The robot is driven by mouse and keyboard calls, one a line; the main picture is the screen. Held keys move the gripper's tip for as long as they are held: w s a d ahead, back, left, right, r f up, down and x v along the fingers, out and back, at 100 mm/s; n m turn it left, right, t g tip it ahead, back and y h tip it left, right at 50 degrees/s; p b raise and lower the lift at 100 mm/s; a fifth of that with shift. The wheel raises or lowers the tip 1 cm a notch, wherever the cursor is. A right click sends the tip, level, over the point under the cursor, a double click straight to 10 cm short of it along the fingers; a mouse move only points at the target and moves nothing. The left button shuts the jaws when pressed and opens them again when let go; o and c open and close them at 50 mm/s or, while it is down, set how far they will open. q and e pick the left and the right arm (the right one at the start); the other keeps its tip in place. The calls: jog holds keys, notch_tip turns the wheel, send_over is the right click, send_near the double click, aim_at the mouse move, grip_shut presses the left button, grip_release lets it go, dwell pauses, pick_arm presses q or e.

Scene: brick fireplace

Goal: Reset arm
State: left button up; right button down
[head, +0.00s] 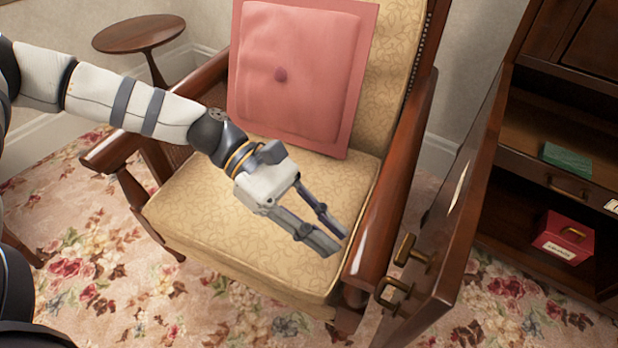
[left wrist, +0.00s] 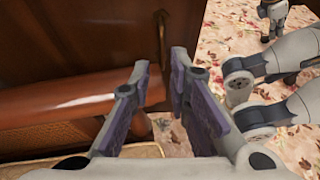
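My left arm comes in from the left and reaches over the seat of the armchair (head: 200,215). My left gripper (head: 341,242) hangs empty above the front right of the seat, near the chair's right wooden armrest. In the left wrist view its two fingers (left wrist: 158,70) stand apart with nothing between them. Whether the fingers touch the armrest or door is not clear. My right gripper does not show in the head view. Grey and white parts of my own body (left wrist: 280,50) show at the right of the left wrist view.
A cabinet door (head: 455,225) with brass handles stands open just right of the chair. The cabinet holds a green item (head: 566,160) and a red box (head: 563,238). A pink cushion (head: 300,75) leans on the backrest. A round side table (head: 138,33) stands behind left.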

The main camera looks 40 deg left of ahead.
pick_arm(q)
jog(key=v, duration=0.3)
jog(key=shift+a, duration=0.3)
